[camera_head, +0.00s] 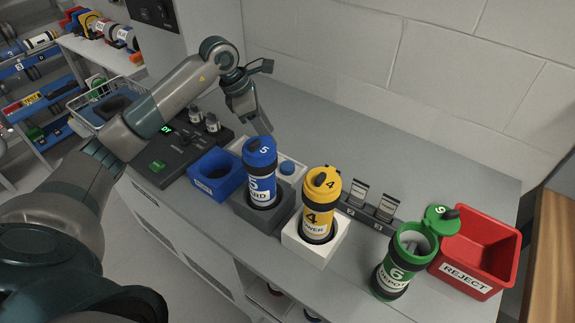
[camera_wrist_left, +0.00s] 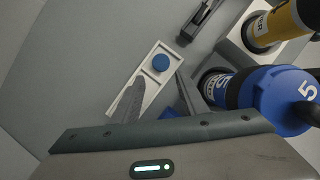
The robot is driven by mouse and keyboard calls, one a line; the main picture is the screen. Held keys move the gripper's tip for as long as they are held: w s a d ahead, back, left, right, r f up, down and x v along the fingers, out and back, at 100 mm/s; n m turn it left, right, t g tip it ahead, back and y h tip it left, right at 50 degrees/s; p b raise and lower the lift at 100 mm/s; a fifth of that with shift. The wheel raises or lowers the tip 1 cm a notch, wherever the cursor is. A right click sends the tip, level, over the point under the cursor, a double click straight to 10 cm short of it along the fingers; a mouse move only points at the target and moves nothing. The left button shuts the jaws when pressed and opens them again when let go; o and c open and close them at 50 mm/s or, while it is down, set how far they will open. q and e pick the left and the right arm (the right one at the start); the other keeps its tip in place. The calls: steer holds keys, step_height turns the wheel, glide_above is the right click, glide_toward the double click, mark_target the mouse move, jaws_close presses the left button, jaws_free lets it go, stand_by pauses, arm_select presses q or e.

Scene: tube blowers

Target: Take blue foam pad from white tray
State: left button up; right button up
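The blue foam pad (camera_wrist_left: 160,62) is a small round disc lying in one well of the white tray (camera_wrist_left: 149,53). The tray's other well looks empty. In the head view, the pad (camera_head: 287,167) shows just right of the blue tube marked 5, which partly hides the tray (camera_head: 299,174). My left gripper (camera_head: 262,125) is above the counter, behind the blue tube and up-left of the pad. In the left wrist view its two fingers (camera_wrist_left: 162,85) are apart with nothing between them, and the pad lies beyond their tips. My right gripper is not in view.
The blue tube (camera_head: 261,170) stands in a grey holder, the yellow tube (camera_head: 321,205) in a white one. A green tube (camera_head: 402,262) with an open lid stands beside the red reject bin (camera_head: 477,249). A blue bin (camera_head: 217,173) is on the left. The counter behind is clear.

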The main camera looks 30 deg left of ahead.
arm_select(q)
steer(key=p, duration=0.3)
glide_toward(287, 166)
steer(key=shift+w+d+f, duration=0.45)
steer(key=shift+w+f, duration=0.15)
steer(key=shift+f, duration=0.2)
steer(key=shift+w+d+f, duration=0.1)
steer(key=shift+d+f, duration=0.05)
steer(key=shift+f, duration=0.35)
steer(key=shift+d+f+p, duration=0.2)
steer(key=shift+f+p, duration=0.4)
steer(key=shift+p, duration=0.05)
steer(key=p+x, duration=0.1)
steer(key=x, duration=0.1)
steer(key=shift+f+p, duration=0.4)
steer(key=shift+f, duration=0.05)
steer(key=shift+w+d+f, duration=0.1)
steer(key=shift+w+f, duration=0.1)
steer(key=shift+f, duration=0.4)
